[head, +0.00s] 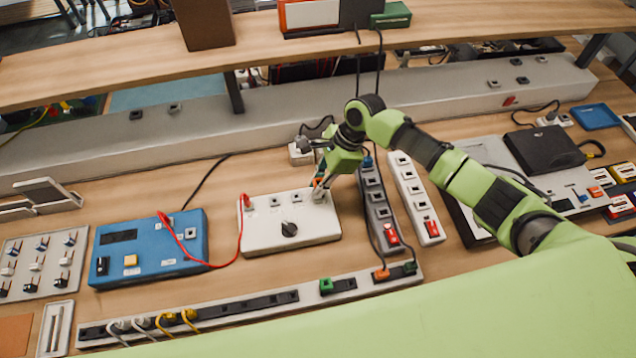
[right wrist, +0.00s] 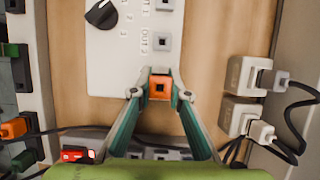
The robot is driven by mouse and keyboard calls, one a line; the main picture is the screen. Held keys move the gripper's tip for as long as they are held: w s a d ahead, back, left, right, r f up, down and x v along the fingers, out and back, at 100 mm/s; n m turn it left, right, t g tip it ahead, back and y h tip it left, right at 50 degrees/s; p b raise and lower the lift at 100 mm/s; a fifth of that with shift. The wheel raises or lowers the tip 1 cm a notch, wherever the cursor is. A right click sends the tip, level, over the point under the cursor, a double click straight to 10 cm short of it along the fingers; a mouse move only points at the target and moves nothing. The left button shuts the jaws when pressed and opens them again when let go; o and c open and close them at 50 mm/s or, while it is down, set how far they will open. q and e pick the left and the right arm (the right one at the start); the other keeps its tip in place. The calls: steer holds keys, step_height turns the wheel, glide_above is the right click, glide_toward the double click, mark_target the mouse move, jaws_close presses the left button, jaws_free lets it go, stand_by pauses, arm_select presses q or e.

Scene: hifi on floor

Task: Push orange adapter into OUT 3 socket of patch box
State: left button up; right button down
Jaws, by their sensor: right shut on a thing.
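The white patch box (head: 262,239) lies on the bench with a black knob (head: 289,229) and a row of sockets. My right gripper (head: 318,184) is over the box's right end. In the right wrist view my right gripper (right wrist: 160,93) is shut on the orange adapter (right wrist: 160,86), a small block with a dark square opening. My left gripper is not in view.
A red cable (head: 240,235) runs from the patch box to the blue box (head: 150,246). Two power strips (head: 376,205) (head: 415,198) stand close right of the patch box. A white adapter with a cable (head: 301,153) sits behind it. A long strip (head: 240,307) lies in front.

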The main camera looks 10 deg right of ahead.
stand_by(0.3)
steer(key=c, duration=1.8)
jaws_free()
steer(key=shift+c, duration=0.2)
steer(key=shift+r, duration=0.1)
steer(key=a+p+v, duration=0.1)
steer(key=p+v, duration=0.5)
steer(key=v, duration=1)
steer(key=shift+a+r, duration=0.25)
steer(key=shift+r, duration=0.3)
